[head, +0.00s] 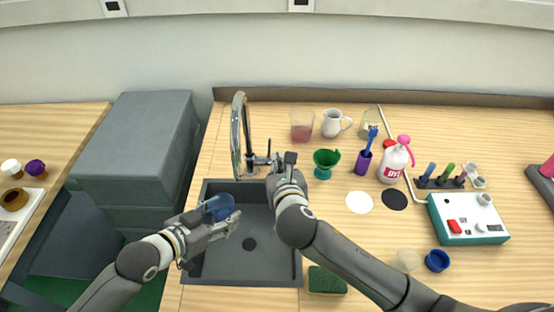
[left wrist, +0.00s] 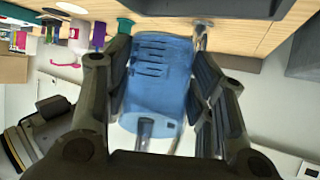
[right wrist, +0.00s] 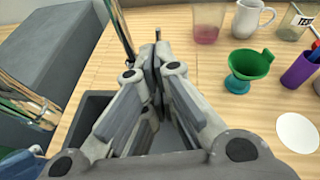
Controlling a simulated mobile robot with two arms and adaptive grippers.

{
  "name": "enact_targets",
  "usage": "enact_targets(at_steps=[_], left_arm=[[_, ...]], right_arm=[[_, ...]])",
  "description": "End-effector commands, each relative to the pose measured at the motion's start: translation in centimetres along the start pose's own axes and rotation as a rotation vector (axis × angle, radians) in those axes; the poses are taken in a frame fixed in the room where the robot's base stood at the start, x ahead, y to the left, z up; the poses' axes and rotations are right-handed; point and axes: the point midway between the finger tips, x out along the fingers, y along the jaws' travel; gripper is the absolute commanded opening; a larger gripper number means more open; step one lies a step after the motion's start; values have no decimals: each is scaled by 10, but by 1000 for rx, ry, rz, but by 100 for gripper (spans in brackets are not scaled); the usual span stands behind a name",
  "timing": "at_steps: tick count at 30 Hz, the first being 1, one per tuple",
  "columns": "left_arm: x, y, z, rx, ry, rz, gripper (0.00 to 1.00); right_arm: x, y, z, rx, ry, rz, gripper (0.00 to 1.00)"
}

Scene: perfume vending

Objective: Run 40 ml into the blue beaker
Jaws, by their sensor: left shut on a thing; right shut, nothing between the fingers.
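My left gripper (head: 208,222) is shut on the blue beaker (head: 221,207), holding it over the left part of the grey sink (head: 205,268). In the left wrist view the beaker (left wrist: 158,75) sits between both fingers, with dark marks on its wall. Its fill level cannot be told. The curved metal tap (head: 237,130) rises behind the sink, its spout toward the beaker. I see no clear water stream. My right gripper (head: 286,165) is shut and empty beside the tap's lever (head: 262,160). In the right wrist view its fingers (right wrist: 155,50) hide the lever area.
Right of the tap stand a pink-filled glass (head: 302,125), a white jug (head: 333,123) and a green cup (head: 325,162). A sponge (head: 326,281) lies right of the sink's front. A grey box stack (head: 135,140) stands left. A teal-sided device (head: 468,218) sits far right.

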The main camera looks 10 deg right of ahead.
Motion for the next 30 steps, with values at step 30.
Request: enact_targets(at_steps=[30], left_arm=[[0, 0, 0, 0, 1, 0, 29]], right_arm=[[71, 4, -54, 61, -91, 33, 0]])
